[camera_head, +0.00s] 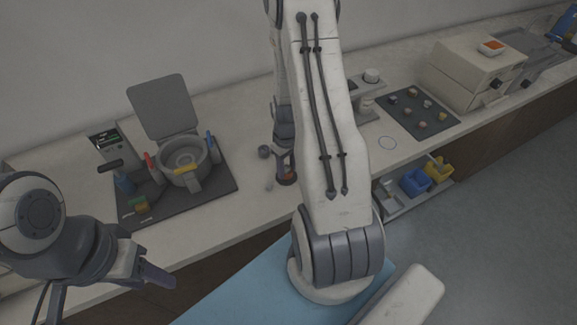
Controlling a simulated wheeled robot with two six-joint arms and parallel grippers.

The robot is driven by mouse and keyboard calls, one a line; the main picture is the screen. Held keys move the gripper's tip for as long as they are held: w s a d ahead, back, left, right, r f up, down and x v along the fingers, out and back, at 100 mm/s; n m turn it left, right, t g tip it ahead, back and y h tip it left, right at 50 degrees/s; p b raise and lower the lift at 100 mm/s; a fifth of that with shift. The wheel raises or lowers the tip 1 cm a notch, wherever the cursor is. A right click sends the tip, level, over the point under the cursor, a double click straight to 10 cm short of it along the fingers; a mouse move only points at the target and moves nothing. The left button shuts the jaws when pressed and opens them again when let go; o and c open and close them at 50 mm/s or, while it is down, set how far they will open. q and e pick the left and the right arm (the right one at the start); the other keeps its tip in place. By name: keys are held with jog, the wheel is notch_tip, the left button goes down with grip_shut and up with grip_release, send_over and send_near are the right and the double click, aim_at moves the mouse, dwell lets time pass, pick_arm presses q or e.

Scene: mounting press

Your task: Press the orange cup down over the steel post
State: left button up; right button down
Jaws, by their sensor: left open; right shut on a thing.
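My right gripper (286,166) points down over the counter, left of the arm's big white link. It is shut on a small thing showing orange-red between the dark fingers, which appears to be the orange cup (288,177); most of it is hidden. I cannot tell whether either is the steel post. My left gripper (105,289) is open and empty at the lower left, in front of the counter edge and well away from the cup.
A grey round pot-like device (184,160) with coloured handles stands on a dark mat (222,185) at left, its square lid raised. A dark tray (417,113) of small round pieces and a beige box (466,75) are at right. Blue (415,182) and yellow bins (438,169) sit below.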

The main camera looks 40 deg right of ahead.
jog(key=shift+f, duration=0.3)
grip_release()
dwell(0.4)
jog(key=shift+r+p, duration=3.2)
jog(key=shift+r, duration=0.85)
